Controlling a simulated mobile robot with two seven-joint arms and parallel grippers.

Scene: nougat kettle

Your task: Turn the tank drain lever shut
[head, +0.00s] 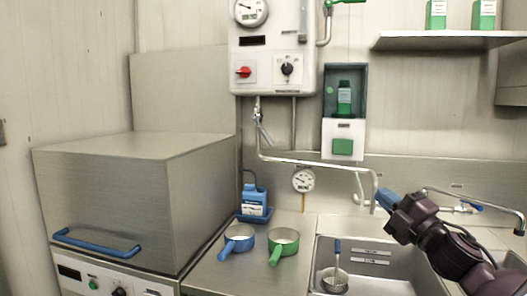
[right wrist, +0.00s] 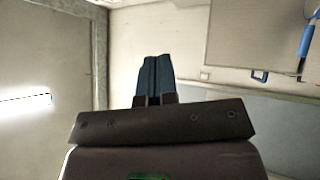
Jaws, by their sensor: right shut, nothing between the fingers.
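The white wall tank (head: 272,60) hangs at the top centre of the head view. Under it, a small grey metal lever (head: 264,132), which looks like the drain lever, sits on the pipe and slants down to the right. Whether its valve is open or shut is too small to tell. My right gripper (head: 381,193) has blue fingers, shut and empty. It is right of and below the lever, well apart from it, close to the pipe's downturned end above the sink. The shut fingers also show in the right wrist view (right wrist: 153,77). My left gripper is not in view.
The drain pipe (head: 310,162) runs along the wall to the sink (head: 345,247). A faucet (head: 485,200) stands at right. A large steel box (head: 130,190) fills the left.

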